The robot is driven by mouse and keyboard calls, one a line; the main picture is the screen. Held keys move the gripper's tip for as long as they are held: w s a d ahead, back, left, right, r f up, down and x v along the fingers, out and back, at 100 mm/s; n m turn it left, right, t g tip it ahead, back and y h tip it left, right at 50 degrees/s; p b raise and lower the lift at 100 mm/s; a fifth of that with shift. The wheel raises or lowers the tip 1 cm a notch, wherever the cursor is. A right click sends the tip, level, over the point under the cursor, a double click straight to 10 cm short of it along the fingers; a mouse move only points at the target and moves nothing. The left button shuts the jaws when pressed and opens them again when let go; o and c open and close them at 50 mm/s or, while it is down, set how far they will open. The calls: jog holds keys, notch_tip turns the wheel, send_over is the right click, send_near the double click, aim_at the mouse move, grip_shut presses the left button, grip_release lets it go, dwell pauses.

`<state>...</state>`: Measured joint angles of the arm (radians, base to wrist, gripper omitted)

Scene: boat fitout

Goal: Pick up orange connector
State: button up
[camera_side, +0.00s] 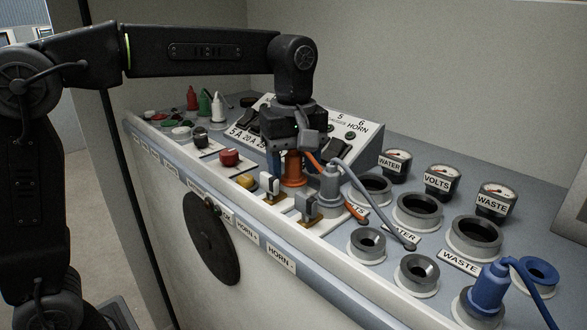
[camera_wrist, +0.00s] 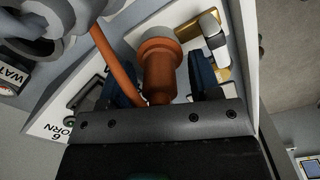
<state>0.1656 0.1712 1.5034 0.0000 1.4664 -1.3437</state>
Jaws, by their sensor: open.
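The orange connector (camera_side: 294,170) stands upright on the panel near the switch box, with its orange cable beside it. In the wrist view the orange connector (camera_wrist: 160,65) lies between the two blue fingers of my gripper (camera_wrist: 165,85). My gripper (camera_side: 293,155) points down over the connector in the side view. The fingers are open, one on each side of the connector, and gaps show between them and it.
A grey connector (camera_side: 329,188) with a cable stands close to the right. Brass-based switches (camera_side: 308,208) sit in front, and the sloped switch box (camera_side: 350,140) is behind. A blue connector (camera_side: 488,290), ring sockets (camera_side: 418,208) and gauges (camera_side: 441,180) are farther right.

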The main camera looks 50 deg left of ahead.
aim_at(294, 153)
jog(key=c, duration=1)
jog(key=shift+r, duration=0.1)
jog(key=shift+r, duration=0.55)
notch_tip(294, 153, up, 2)
jog(key=shift+r, duration=0.25)
jog(key=s+a+r, duration=0.3)
jog(key=a+r, duration=0.4)
jog(key=a, duration=0.4)
jog(key=shift+a+r, duration=0.15)
